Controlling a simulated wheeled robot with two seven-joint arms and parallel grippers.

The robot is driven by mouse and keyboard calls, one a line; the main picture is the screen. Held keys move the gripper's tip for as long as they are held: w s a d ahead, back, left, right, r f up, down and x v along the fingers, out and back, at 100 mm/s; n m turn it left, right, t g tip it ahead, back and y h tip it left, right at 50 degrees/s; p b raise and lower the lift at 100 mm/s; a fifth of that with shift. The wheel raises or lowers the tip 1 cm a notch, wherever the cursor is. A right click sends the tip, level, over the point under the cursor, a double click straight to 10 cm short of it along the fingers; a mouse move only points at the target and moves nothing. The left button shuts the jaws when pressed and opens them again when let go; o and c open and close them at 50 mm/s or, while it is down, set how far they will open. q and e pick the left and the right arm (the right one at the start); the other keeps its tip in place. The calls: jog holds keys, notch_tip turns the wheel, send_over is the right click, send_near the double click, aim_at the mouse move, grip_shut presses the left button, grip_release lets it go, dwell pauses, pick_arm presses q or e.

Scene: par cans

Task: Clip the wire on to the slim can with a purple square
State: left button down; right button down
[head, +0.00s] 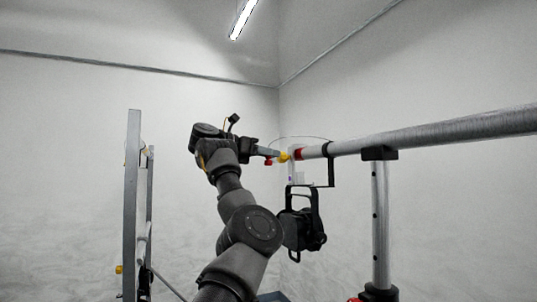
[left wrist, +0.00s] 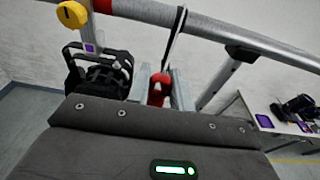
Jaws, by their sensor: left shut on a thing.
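A black can (head: 303,228) hangs by its yoke below the bar. In the left wrist view, the can (left wrist: 98,76) is at the left, with a purple square (left wrist: 90,47) on a pale plate above it. My left gripper (head: 275,154) is near the yellow-capped bar end, above the can. It is shut on a red clip, seen between its fingers in the left wrist view (left wrist: 158,90). A thin dark wire (left wrist: 174,40) runs up from the clip towards the bar; in the head view it arcs over the bar end (head: 305,137). My right gripper is not in view.
The metal bar (head: 440,132) runs right on an upright stand (head: 380,220). A ladder-like metal frame (head: 133,200) stands at the left. In the left wrist view, a white table (left wrist: 250,125) at the right holds dark gear and a purple-marked item (left wrist: 264,121).

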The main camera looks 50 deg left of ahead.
aim_at(269, 163)
pick_arm(q)
jog(key=shift+f+b, duration=1.35)
jog(key=shift+f, duration=0.25)
jog(key=shift+w+r+p, duration=0.1)
jog(key=shift+w+p, duration=0.15)
jog(key=shift+p, duration=0.05)
jog(key=shift+w+a+f+p, duration=0.1)
jog(key=shift+w+a+p, duration=0.65)
jog(key=shift+w+p, duration=2)
jog(key=shift+w+a+f+p, duration=0.1)
jog(key=shift+w+a+p, duration=0.6)
jog(key=shift+w+p, duration=2)
jog(key=shift+w+a+f+p, duration=0.1)
jog(key=shift+w+a+p, duration=0.65)
jog(key=shift+w+p, duration=2)
jog(key=shift+s+p, duration=0.6)
jog(key=shift+p, duration=0.1)
jog(key=shift+f+b, duration=0.6)
jog(key=shift+f, duration=0.3)
